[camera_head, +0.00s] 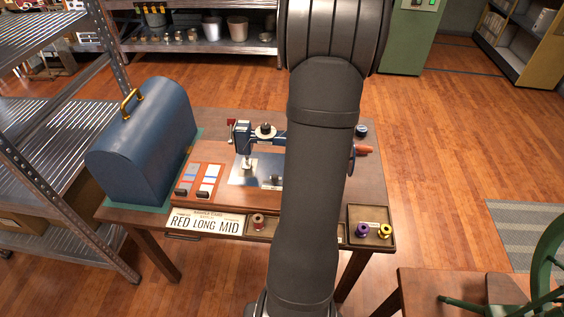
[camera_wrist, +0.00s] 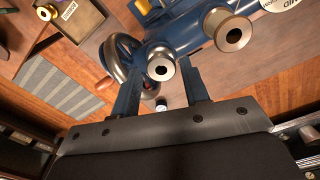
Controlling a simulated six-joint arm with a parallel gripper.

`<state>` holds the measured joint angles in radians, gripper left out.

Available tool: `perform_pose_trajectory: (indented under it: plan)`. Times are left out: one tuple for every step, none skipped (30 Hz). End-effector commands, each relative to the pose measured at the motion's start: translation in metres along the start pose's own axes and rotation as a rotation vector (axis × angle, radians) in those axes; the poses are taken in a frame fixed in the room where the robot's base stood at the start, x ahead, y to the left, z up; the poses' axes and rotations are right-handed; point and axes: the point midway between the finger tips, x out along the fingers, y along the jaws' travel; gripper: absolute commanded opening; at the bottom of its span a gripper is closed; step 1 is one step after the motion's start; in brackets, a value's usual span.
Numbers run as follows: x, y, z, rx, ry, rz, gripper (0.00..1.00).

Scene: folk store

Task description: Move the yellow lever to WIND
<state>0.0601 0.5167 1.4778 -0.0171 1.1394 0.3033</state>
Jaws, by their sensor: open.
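The sewing machine (camera_head: 243,134) stands on the wooden table, its middle hidden behind my arm in the head view. In the wrist view its blue body (camera_wrist: 185,25) fills the top, with a handwheel (camera_wrist: 120,57) at left. A small yellow piece (camera_wrist: 143,5), probably the yellow lever, shows at the top edge, partly cut off. I cannot read a WIND mark beside it. My gripper (camera_wrist: 160,74) is open, its two dark blue fingers apart on either side of a round metal end (camera_wrist: 161,68) of the machine. I cannot tell whether they touch it. The head view hides my gripper.
A blue domed case (camera_head: 150,140) stands at the table's left. A card reading RED LONG MID (camera_head: 205,222) is at the front. A tray (camera_head: 372,240) with purple and yellow spools is at front right.

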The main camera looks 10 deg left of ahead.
Motion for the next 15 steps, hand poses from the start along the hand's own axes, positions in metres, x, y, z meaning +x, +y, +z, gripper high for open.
perform_pose_trajectory:
  plan:
    - [0.000, -0.002, 0.007, -0.026, 0.013, 0.012, 0.42]
    - [0.001, -0.002, 0.012, -0.043, 0.022, 0.022, 0.42]
    - [0.002, -0.002, 0.019, -0.071, 0.037, 0.037, 0.42]
    - [0.004, -0.002, 0.026, -0.094, 0.047, 0.048, 0.42]
    - [0.004, -0.002, 0.031, -0.120, 0.061, 0.060, 0.42]
    - [0.006, -0.002, 0.040, -0.154, 0.077, 0.076, 0.42]
    - [0.007, -0.002, 0.046, -0.182, 0.090, 0.087, 0.42]
    - [0.009, -0.002, 0.052, -0.209, 0.103, 0.099, 0.42]
    - [0.010, -0.001, 0.060, -0.245, 0.120, 0.113, 0.42]
    - [0.012, -0.001, 0.066, -0.271, 0.130, 0.123, 0.42]
    - [0.013, -0.001, 0.071, -0.295, 0.141, 0.131, 0.42]
    - [0.014, 0.000, 0.076, -0.321, 0.153, 0.140, 0.42]
    - [0.015, 0.000, 0.080, -0.338, 0.160, 0.146, 0.42]
    - [0.015, 0.000, 0.082, -0.351, 0.166, 0.150, 0.42]
    - [0.016, 0.000, 0.085, -0.362, 0.170, 0.154, 0.42]
